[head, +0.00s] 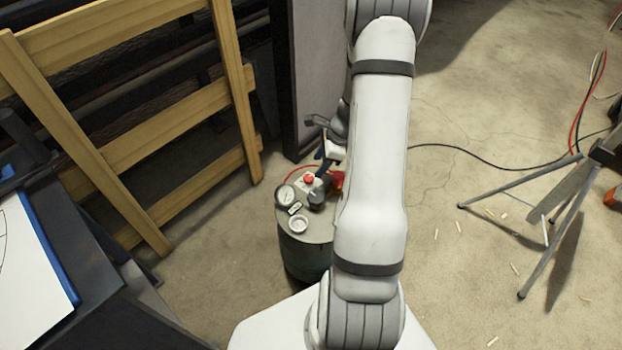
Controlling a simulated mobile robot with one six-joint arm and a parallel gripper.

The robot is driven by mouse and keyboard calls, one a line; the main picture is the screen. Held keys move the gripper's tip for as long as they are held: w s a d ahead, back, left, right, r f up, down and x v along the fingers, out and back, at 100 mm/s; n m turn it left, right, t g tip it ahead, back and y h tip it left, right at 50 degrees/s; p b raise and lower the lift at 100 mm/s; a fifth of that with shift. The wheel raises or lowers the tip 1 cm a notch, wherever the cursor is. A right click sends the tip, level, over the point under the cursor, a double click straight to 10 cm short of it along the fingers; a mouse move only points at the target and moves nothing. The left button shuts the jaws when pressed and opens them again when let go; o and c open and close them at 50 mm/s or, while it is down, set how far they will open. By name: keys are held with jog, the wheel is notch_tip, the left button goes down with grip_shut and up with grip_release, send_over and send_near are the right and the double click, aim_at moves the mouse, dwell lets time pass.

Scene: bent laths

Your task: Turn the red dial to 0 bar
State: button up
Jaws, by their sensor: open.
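A dark drum (303,252) stands on the floor with a grey top. On its top are a round white gauge (285,194), a small red knob (309,179) on a pale block, a second round fitting (299,224) and a black knob (316,199). The red knob looks like the red dial; its setting is too small to read. Another red part (338,181) shows at the drum's right edge, partly hidden by my arm. My gripper (324,167) is open, close to the red knob's right side; I cannot tell whether it touches anything.
A wooden frame (160,140) leans at the left. A dark table with a white sheet (30,285) stands at the lower left. A tripod stand (560,215) and cables (480,160) are at the right. Bare floor with small wood bits lies between.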

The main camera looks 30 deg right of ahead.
aim_at(310, 178)
jog(key=b+x, duration=0.2)
jog(key=x, duration=0.4)
jog(key=shift+a+f, duration=0.1)
jog(key=shift+c, duration=0.2)
jog(key=c, duration=0.9)
jog(key=shift+a, duration=0.25)
jog(key=shift+s+d, duration=0.1)
jog(key=shift+d, duration=0.05)
